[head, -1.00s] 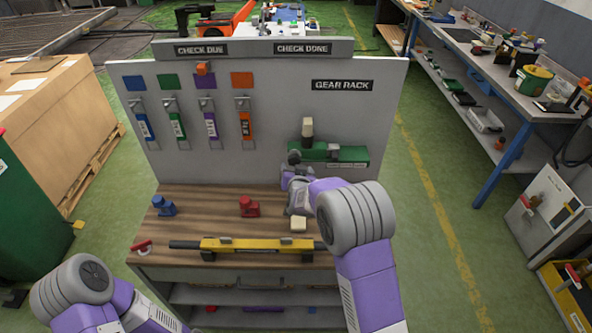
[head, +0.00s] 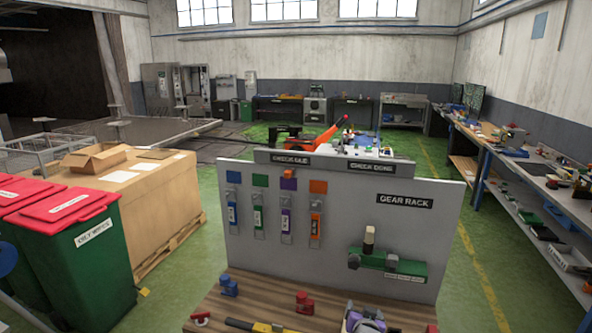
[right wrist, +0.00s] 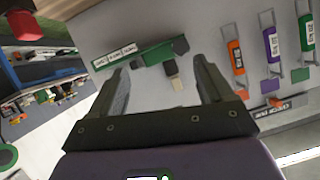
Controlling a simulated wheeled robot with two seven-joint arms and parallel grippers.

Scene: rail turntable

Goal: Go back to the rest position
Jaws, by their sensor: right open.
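My right gripper (head: 365,316) is at the bottom edge of the head view, over the wooden bench top (head: 262,288) and below the gear rack panel. In the right wrist view its two dark fingers (right wrist: 160,70) are spread with nothing between them. Beyond them is the green holder (right wrist: 148,54) with grey parts and a pale-topped peg. The same green holder (head: 386,262) is on the panel under the GEAR RACK sign (head: 405,200), apart from the gripper. My left gripper is out of the head view.
The grey panel (head: 330,220) stands upright behind the bench top, with several hanging tags. A blue part (head: 229,285), a red part (head: 304,303) and a yellow bar (head: 258,327) lie on the bench. Bins (head: 85,240) and a crate (head: 165,195) stand left.

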